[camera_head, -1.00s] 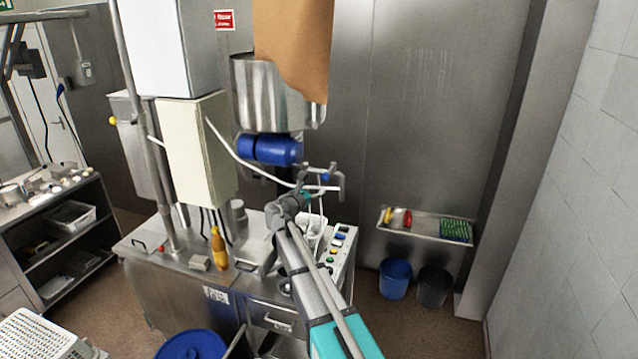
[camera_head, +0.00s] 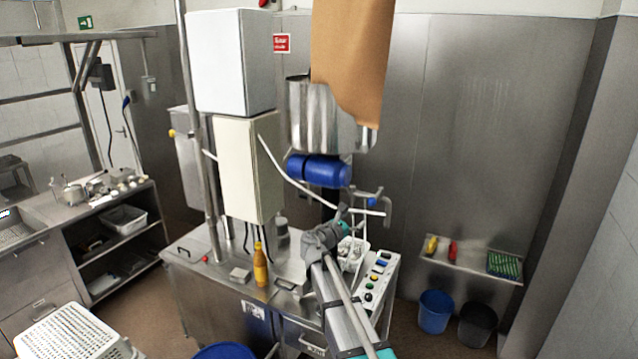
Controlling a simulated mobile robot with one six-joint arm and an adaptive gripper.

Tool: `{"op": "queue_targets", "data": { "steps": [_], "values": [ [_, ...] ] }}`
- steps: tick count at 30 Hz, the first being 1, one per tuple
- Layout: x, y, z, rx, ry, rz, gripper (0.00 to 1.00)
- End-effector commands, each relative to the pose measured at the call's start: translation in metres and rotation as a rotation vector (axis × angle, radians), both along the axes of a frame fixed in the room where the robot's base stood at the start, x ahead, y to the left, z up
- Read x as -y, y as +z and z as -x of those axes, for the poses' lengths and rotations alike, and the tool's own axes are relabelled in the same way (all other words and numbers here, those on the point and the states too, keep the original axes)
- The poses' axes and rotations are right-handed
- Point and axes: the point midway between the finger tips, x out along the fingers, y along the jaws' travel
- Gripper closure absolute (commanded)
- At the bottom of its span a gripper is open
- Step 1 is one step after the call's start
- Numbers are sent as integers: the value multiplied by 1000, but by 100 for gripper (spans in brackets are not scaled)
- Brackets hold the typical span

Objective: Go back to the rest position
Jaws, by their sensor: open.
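My gripper (camera_head: 378,207) is small and dark at the end of my arm, just below the blue motor and over the machine's worktop. Its jaws are open, and I see nothing between them. My arm reaches up from the lower middle of the view. A white basket (camera_head: 352,252) sits on the worktop just behind and below the arm's wrist, partly hidden by it.
The steel machine (camera_head: 215,300) carries a cream box (camera_head: 246,168), a blue motor (camera_head: 320,170), an orange bottle (camera_head: 260,266) and a button panel (camera_head: 378,278). A wall shelf (camera_head: 470,265) and two bins (camera_head: 435,312) are at right. A white perforated basket (camera_head: 70,335) is lower left.

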Motion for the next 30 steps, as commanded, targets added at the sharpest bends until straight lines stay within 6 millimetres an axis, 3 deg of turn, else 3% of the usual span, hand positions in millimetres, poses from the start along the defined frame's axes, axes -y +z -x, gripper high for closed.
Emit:
{"op": "queue_targets", "data": {
  "steps": [8, 16, 23, 30],
  "values": [
    [30, -75, 43, 87, -120, -311, 22],
    [54, -173, 104, 215, -347, -740, 22],
    [57, -254, 159, 318, -591, -1069, 22],
    [46, -330, 218, 408, -891, -1363, 22]
  ]
}}
